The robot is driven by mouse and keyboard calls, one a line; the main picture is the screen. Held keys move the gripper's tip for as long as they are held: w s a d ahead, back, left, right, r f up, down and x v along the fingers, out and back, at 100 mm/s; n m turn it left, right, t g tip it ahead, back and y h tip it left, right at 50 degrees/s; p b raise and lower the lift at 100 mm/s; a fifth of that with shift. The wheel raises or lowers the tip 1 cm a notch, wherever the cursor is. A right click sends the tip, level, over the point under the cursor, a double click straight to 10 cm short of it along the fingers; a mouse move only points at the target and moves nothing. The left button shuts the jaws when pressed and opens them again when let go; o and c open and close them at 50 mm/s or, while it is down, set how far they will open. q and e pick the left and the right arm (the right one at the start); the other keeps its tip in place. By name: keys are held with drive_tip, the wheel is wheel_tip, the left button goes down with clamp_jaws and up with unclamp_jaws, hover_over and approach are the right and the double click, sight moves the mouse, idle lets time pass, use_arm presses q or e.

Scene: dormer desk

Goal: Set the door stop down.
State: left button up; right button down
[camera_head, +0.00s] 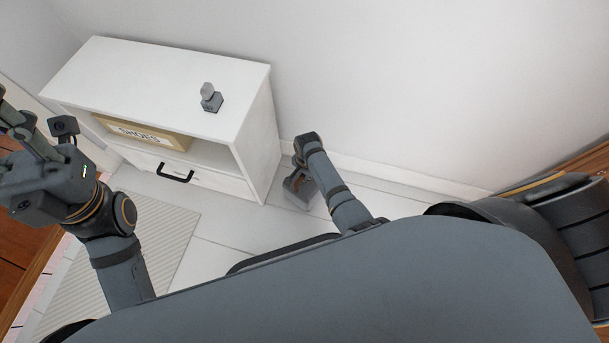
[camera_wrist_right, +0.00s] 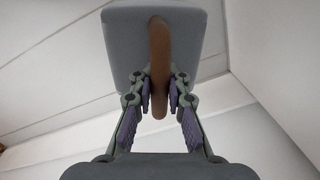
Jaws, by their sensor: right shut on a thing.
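The door stop (camera_wrist_right: 125,40) is a grey block with a brown strap-like loop handle. In the right wrist view the fingers of my right gripper (camera_wrist_right: 159,88) are shut on the brown loop, with the block just beyond the fingertips. In the head view my right gripper (camera_head: 298,178) reaches down close to the floor beside the white cabinet, and the door stop is hard to tell apart from it. I cannot tell whether the block touches the floor. My left gripper (camera_head: 14,122) is at the left edge, apart from these things; its fingertips are partly cut off.
The white cabinet (camera_head: 180,70) has a drawer with a black handle, a shoes box (camera_head: 150,135) inside and a small grey object (camera_head: 211,98) on top. Pale floor boards (camera_head: 225,225) lie in front, with a ribbed mat (camera_head: 150,235) at left. The wall stands behind.

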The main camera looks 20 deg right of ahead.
drive_tip(key=shift+w+r, duration=0.1)
drive_tip(key=c, duration=1.7)
unclamp_jaws()
drive_tip(key=shift+c, duration=0.2)
drive_tip(key=o, duration=0.4)
